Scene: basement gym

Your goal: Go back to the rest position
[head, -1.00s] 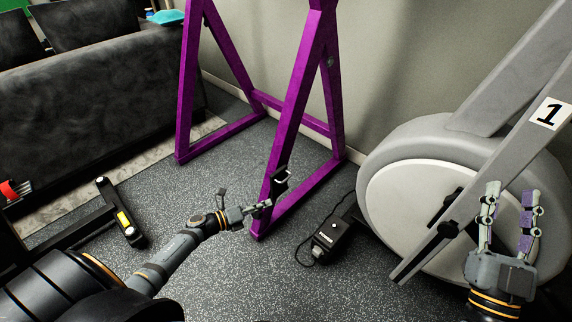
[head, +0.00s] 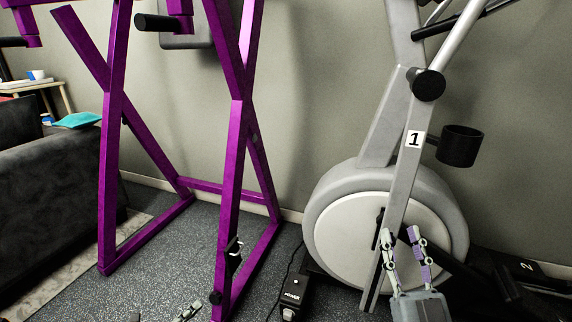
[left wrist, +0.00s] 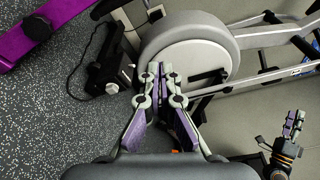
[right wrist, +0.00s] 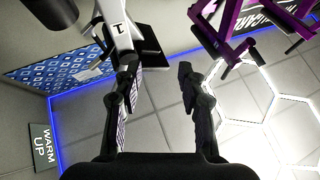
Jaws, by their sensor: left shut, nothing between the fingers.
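My left gripper (head: 188,312) just shows at the bottom edge of the head view, left of the foot of the purple rack. In the left wrist view its fingers (left wrist: 160,82) are together with nothing between them. My right gripper (head: 416,248) points up in front of the grey exercise bike's white wheel cover in the head view. Its fingers are apart and empty, as the right wrist view shows (right wrist: 157,76). It also appears at the lower right of the left wrist view (left wrist: 293,128).
The purple rack (head: 232,165) stands at centre left, with a black fitting on its leg. The exercise bike (head: 330,215) stands right of it. A black box (head: 291,293) with a cable lies on the floor between them. A dark sofa (head: 50,195) is at the left.

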